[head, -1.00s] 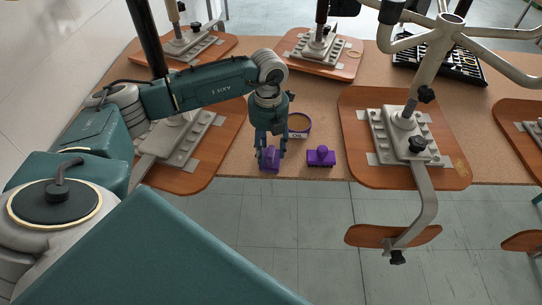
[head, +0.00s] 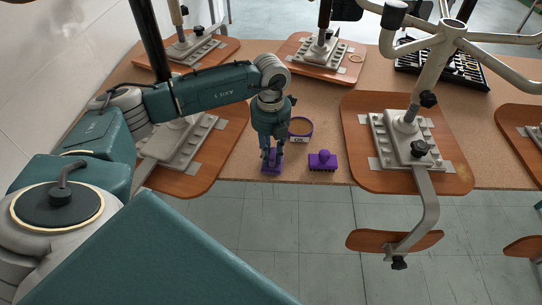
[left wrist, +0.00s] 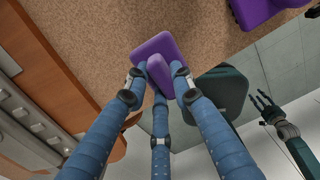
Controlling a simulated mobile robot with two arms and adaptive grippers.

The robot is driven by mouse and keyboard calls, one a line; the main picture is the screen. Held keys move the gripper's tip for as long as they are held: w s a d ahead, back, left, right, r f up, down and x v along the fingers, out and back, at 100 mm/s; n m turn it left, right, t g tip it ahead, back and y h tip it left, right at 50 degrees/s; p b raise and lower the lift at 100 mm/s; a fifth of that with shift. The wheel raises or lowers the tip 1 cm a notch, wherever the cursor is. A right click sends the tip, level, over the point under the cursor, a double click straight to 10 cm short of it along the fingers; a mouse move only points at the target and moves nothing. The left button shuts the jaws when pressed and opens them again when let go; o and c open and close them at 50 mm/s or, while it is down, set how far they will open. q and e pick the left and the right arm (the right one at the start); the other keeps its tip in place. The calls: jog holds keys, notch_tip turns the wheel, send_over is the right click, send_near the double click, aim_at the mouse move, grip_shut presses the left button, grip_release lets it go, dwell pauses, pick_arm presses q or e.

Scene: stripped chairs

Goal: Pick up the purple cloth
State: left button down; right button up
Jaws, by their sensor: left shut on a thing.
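A purple thing (head: 271,169) with a flat base and a raised ridge lies near the table's front edge; I take it for the purple cloth, though it looks stiff. My left gripper (head: 272,156) is directly above it, with its fingers shut on the ridge. In the left wrist view, the fingers (left wrist: 158,77) pinch the ridge of the purple thing (left wrist: 153,47) from both sides. The base still seems to rest on the table. My right gripper (left wrist: 266,108) shows at the right of the left wrist view, its fingers spread and empty, away from the table.
A purple brush (head: 322,162) stands just right of the held thing. Upturned chairs with wooden seats (head: 360,178) crowd both sides of the table (head: 232,172). Tiled floor lies in front.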

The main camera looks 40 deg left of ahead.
aim_at(271, 153)
pick_arm(q)
notch_tip(271, 153, up, 19)
jog(key=b, duration=0.1)
jog(key=shift+r+b, duration=0.2)
jog(key=shift+b, duration=0.2)
jog(key=c, duration=2.3)
grip_release()
jog(key=shift+c, duration=0.9)
